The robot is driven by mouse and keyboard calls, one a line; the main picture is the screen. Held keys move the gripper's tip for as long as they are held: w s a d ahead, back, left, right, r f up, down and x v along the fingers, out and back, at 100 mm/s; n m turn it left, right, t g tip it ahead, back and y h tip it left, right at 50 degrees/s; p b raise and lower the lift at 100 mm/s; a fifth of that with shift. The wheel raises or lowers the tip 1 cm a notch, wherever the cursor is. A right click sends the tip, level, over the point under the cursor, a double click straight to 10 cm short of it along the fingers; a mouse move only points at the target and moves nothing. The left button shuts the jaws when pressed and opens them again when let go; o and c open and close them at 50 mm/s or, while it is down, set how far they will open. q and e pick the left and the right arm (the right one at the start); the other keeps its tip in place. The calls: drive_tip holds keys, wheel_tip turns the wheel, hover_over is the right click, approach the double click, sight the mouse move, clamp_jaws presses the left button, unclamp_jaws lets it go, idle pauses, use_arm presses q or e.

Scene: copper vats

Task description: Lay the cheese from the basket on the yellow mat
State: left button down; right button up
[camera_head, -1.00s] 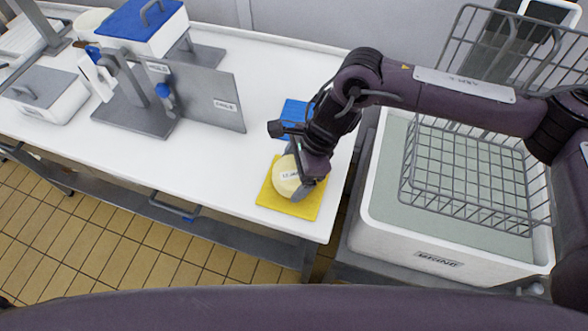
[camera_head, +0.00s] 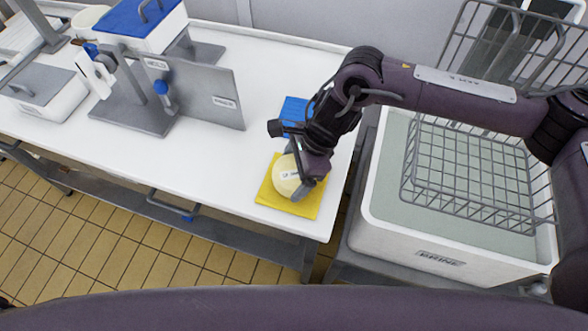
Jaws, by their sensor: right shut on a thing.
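The cheese (camera_head: 285,177) is a pale yellow round wheel with a small label, at the right end of the white table. It is over the yellow mat (camera_head: 275,201) and appears to rest on it, though the gripper hides the contact at its right side. My right gripper (camera_head: 302,178) is shut on the cheese, coming down from above right. The wire basket (camera_head: 470,170) at the right looks empty and sits over the white brine tub. My left gripper is not in view.
A blue mat (camera_head: 294,111) lies behind the yellow one, partly behind my right arm. The brine tub (camera_head: 385,225) stands right of the table (camera_head: 230,160). A grey stand with an upright plate (camera_head: 210,95) and boxes with lids occupy the left. The table's middle is clear.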

drive_tip(key=shift+f+b, duration=0.35)
drive_tip(key=shift+b, duration=0.1)
idle(0.4)
drive_tip(key=o, duration=1.1)
drive_tip(key=shift+o, duration=0.2)
drive_tip(key=shift+r+p, duration=1.45)
drive_tip(key=shift+r, duration=2.1)
drive_tip(key=shift+f, duration=0.1)
